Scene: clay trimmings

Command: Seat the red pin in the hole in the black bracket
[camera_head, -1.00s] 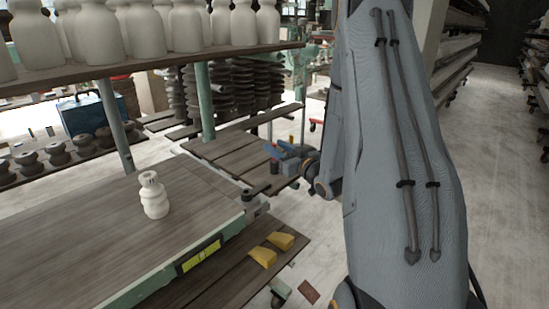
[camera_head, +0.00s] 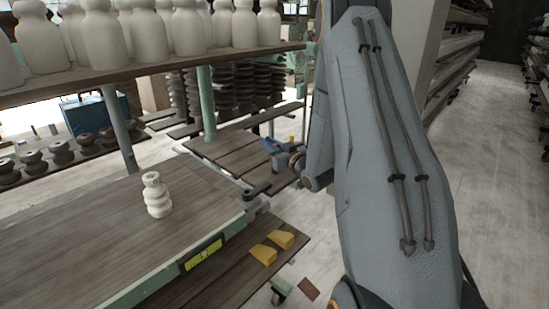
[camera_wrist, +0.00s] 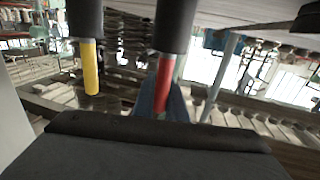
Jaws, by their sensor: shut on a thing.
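My gripper (camera_head: 275,146), with blue fingers, hangs just beyond the far right corner of the worktable in the head view. The wrist view shows its blue fingers (camera_wrist: 160,98) closed around the red pin (camera_wrist: 163,78). A thicker black part joins the pin's other end at the top of that view. The black bracket (camera_head: 257,189) sticks out from the table corner, nearer the camera than my gripper. Its hole cannot be made out. The pin is apart from the bracket.
A yellow rod (camera_wrist: 90,68) with a black end is beside the red pin in the wrist view. A white insulator (camera_head: 156,196) stands on the worktable (camera_head: 90,235). Yellow wedges (camera_head: 263,254) lie on the lower shelf. White bottles (camera_head: 140,32) fill the upper shelf.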

